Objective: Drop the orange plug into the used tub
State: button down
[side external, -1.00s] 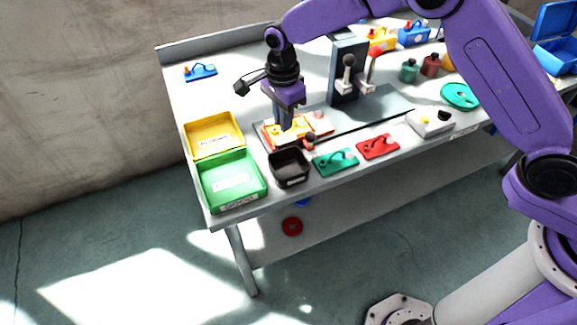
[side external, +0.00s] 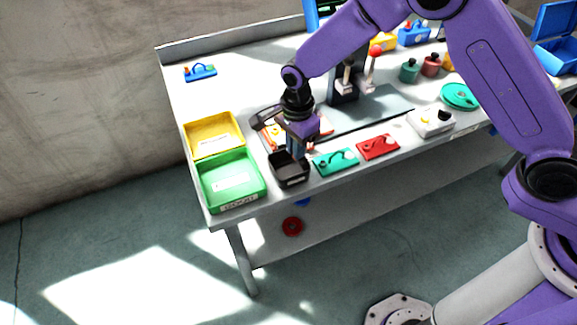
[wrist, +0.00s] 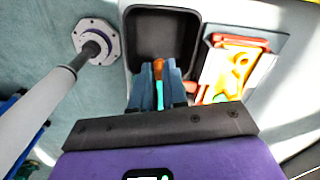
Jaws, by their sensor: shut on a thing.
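My gripper (side external: 297,152) is shut on the orange plug, which shows as a small orange piece (wrist: 158,68) between the blue-grey fingers in the wrist view. The fingers cover most of the plug. A small black open tub (side external: 291,182) stands at the table's front edge; its label is too small to read. In the side view my fingers are over the tub's back right part. In the wrist view the tub (wrist: 133,42) lies beyond my fingertips (wrist: 157,78), and its visible floor looks empty. I cannot tell how high the plug hangs.
An orange part in a tray (wrist: 238,68) lies beside the tub, partly behind my gripper in the side view. A yellow bin (side external: 214,136) and a green bin (side external: 231,181) stand left of the tub. Green (side external: 335,162) and red (side external: 378,147) plates lie to the right.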

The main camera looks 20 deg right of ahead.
jog(key=shift+f, duration=0.55)
jog(key=c, duration=1.1)
grip_release()
jog(key=shift+r, duration=0.15)
notch_tip(320, 180, up, 17)
jog(key=shift+r, duration=0.1)
